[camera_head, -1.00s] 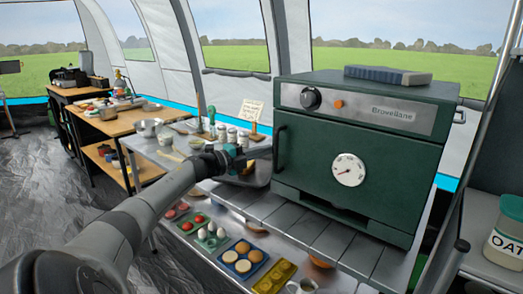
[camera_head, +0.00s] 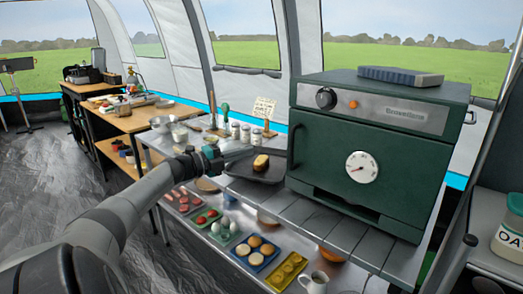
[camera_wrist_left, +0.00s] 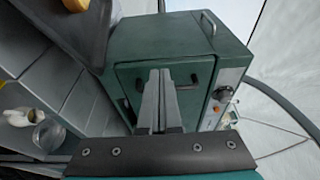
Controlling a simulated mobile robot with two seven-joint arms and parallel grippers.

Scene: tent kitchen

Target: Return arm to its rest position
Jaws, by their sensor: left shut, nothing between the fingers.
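My left arm comes in from the lower left in the head view. Its left gripper (camera_head: 250,153) is shut and empty, close to the dark tray (camera_head: 237,167) holding a yellowish piece of food (camera_head: 261,163). The gripper is left of the green oven (camera_head: 375,150), which appears closed. In the left wrist view the shut fingers (camera_wrist_left: 160,75) appear in front of the green oven (camera_wrist_left: 130,45), with no contact visible. My right gripper is out of view.
The slatted counter (camera_head: 330,222) runs in front of the oven. A lower shelf holds egg and bread trays (camera_head: 255,252) and a white jug (camera_head: 314,283). Jars (camera_head: 245,133) stand behind the gripper. The floor at left (camera_head: 60,190) is open.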

